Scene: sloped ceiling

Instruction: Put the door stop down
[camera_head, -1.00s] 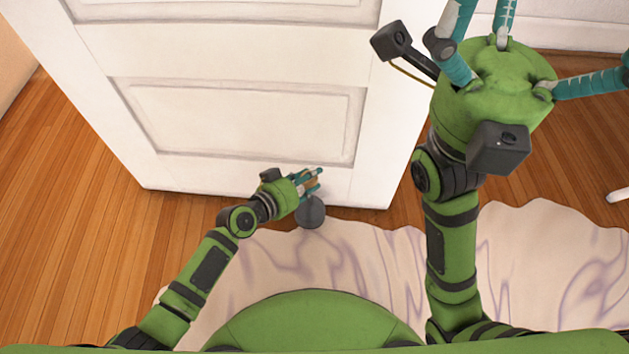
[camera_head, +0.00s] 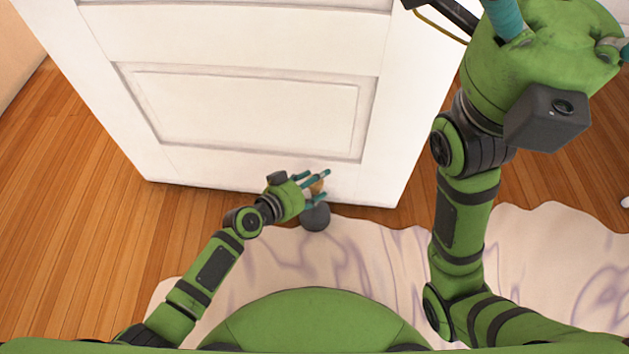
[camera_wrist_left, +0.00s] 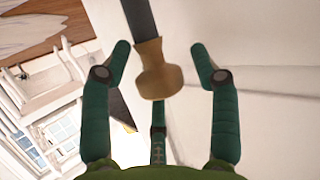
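The door stop (camera_head: 315,218) has a dark grey rounded base and a tan wooden knob on top. It stands upright at the foot of the white door, by the rug's edge. My left gripper (camera_head: 322,186) is beside its top, with fingers spread around the knob. In the left wrist view the knob (camera_wrist_left: 158,72) and a dark stem lie between the parted fingertips, with gaps on both sides. My right gripper (camera_head: 560,28) is raised at the upper right, its fingers spread apart and partly cut off by the frame.
The white panelled door (camera_head: 245,115) rises right behind the door stop. A pale, purple-veined rug (camera_head: 350,265) with a wavy edge covers the floor in front. Bare wooden floor (camera_head: 85,230) is clear at the left.

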